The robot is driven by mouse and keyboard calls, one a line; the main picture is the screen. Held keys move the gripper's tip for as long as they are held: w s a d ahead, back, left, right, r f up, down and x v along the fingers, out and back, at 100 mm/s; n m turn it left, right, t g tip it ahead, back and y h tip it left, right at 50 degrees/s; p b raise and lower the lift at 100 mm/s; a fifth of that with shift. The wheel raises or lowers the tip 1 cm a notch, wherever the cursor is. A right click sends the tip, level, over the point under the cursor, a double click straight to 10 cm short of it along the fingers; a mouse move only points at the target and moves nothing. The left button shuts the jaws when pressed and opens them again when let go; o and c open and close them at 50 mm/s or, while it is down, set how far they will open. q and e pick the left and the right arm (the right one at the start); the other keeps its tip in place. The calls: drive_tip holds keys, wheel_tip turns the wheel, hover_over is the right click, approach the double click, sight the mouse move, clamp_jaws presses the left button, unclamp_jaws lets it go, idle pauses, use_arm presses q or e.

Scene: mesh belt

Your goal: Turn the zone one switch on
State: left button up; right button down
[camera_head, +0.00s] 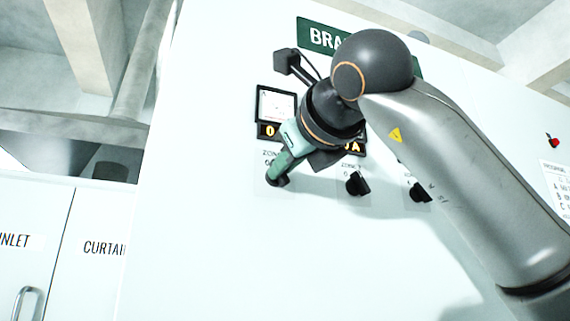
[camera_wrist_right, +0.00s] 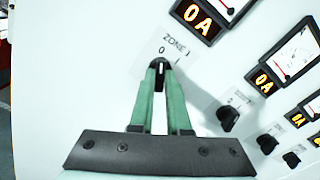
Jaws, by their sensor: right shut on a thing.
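The zone one switch (camera_wrist_right: 159,62) is a small black knob on the white panel, under the label "ZONE 1" with the marks 0 and 1. My right gripper (camera_wrist_right: 159,76) has its two green fingers shut on this knob, one on each side. In the head view my right gripper (camera_head: 278,176) reaches the panel from the upper right, and the knob shows only as a dark edge at the fingertips. The fingers hide most of the knob, so I cannot tell clearly which mark it points to. My left gripper is not in view.
More black knobs sit in a row to the right, the nearest being the second zone's knob (camera_wrist_right: 228,117). Above them are meters with amber displays (camera_wrist_right: 197,20) reading 0A. A red-and-black control (camera_head: 552,141) is at the far right. White cabinet doors (camera_head: 90,245) stand at the left.

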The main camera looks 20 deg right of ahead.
drive_tip(key=shift+m, duration=0.3)
drive_tip(key=m+b, duration=0.2)
drive_tip(key=m, duration=0.9)
drive_tip(key=shift+b, duration=0.4)
drive_tip(key=shift+m, duration=0.3)
idle(0.3)
drive_tip(key=c, duration=0.9)
unclamp_jaws()
drive_tip(key=shift+s, duration=0.15)
